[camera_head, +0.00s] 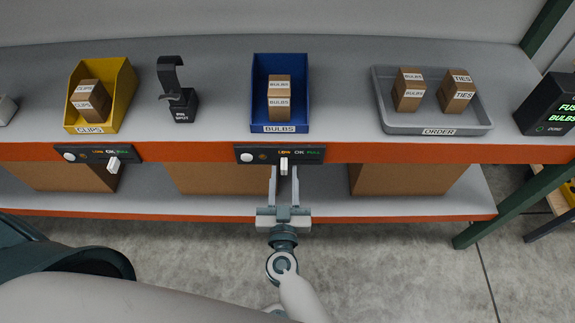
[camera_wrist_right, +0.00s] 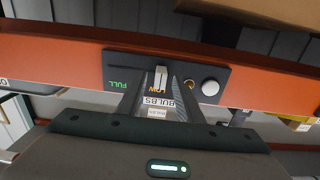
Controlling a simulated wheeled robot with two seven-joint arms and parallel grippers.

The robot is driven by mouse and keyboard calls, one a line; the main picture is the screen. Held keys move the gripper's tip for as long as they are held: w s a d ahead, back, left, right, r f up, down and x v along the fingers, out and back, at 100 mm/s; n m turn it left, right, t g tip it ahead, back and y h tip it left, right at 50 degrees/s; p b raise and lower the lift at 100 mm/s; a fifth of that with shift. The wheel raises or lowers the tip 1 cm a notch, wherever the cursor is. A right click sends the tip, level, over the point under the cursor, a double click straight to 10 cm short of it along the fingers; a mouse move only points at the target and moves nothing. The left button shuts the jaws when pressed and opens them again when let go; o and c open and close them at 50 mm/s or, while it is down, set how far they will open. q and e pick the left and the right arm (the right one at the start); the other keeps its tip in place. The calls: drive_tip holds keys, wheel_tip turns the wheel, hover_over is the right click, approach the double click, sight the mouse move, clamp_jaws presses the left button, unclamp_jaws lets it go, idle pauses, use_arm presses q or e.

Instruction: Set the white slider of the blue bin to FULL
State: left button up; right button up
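The blue bin (camera_head: 309,104) stands on the shelf with boxes marked BULBS in it. On the orange shelf edge below it is a black panel (camera_head: 245,150) with LOW, OK and FULL labels. The panel's white slider (camera_head: 284,166) stands at LOW; it also shows in the right wrist view (camera_wrist_right: 160,76). My right gripper (camera_head: 284,172) is open, its fingers pointing at the panel from the front. In the wrist view, the fingertips (camera_wrist_right: 155,85) lie on either side of the slider with gaps; I cannot tell whether either touches it. My left gripper is out of view.
A yellow CLIPS bin (camera_head: 127,91) with its own slider panel (camera_head: 75,152) stands left. A black stand (camera_head: 183,110) is between the bins. A grey ORDER tray (camera_head: 390,120) with several boxes and a black display (camera_head: 545,110) are right. Cardboard boxes (camera_head: 218,180) sit on the lower shelf.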

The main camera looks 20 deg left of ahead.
drive_tip(key=shift+w+a, duration=0.1)
drive_tip(key=shift+w, duration=0.2)
drive_tip(key=shift+r, duration=0.1)
clamp_jaws()
drive_tip(key=d+p, duration=0.1)
drive_tip(key=d, duration=0.1)
drive_tip(key=w+d+p, duration=0.1)
drive_tip(key=d+p, duration=0.1)
drive_tip(key=d, duration=0.1)
drive_tip(key=w+d+p, duration=0.1)
drive_tip(key=d, duration=0.1)
drive_tip(key=shift+d+r, duration=0.1)
drive_tip(key=shift+d, duration=0.25)
drive_tip(key=shift+w+d, duration=0.1)
drive_tip(key=shift+d, duration=0.1)
